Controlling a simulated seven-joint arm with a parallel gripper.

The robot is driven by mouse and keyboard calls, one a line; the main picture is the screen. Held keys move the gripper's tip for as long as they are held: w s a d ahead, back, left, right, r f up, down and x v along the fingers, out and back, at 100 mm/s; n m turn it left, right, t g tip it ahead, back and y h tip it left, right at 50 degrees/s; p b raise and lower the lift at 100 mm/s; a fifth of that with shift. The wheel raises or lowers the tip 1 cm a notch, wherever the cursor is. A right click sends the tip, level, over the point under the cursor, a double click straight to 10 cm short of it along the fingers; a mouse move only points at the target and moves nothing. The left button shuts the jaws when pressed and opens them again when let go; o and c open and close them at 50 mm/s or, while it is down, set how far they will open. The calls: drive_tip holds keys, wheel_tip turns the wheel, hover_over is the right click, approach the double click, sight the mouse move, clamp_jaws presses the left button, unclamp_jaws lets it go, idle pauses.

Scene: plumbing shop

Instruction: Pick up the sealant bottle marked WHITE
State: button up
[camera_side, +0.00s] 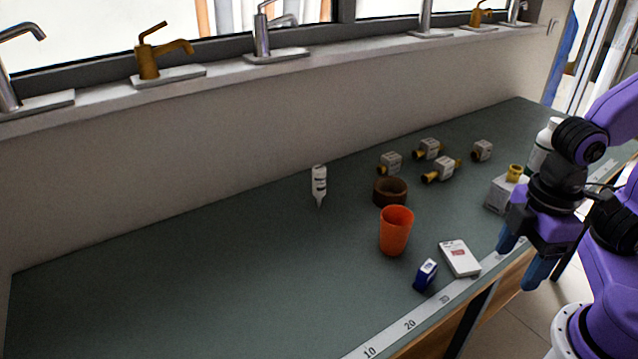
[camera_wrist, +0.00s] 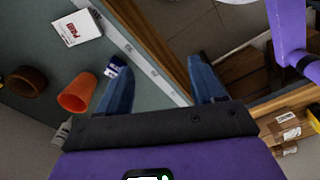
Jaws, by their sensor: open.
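A small white bottle (camera_side: 319,182) with dark lettering stands nozzle down on the bench near the back wall, in the side view. Its lettering is too small to read. In the wrist view a pale object (camera_wrist: 61,131) at the left, partly hidden by my gripper, may be this bottle. My gripper (camera_side: 525,257) is open and empty at the bench's front edge on the right, far from the small bottle. Its blue fingers also show apart in the wrist view (camera_wrist: 160,77). A larger white bottle (camera_side: 548,133) stands at the right, partly hidden by my arm.
An orange cup (camera_side: 396,231) and a brown ring (camera_side: 390,191) stand right of the small bottle. A blue box (camera_side: 426,274), a white box (camera_side: 460,258) and several brass fittings with tags (camera_side: 441,169) lie around. A ruler strip (camera_side: 408,325) runs along the front. The left bench is clear.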

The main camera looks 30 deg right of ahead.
drive_tip(key=n+t+h, duration=1.2)
drive_tip(key=n+t, duration=0.1)
drive_tip(key=n, duration=0.2)
approach(318, 180)
drive_tip(key=x, duration=0.8)
drive_tip(key=shift+r+x, duration=0.15)
drive_tip(key=shift+x, duration=1.2)
drive_tip(key=shift+r+x, duration=0.1)
drive_tip(key=shift+x, duration=1.2)
drive_tip(key=c, duration=1.1)
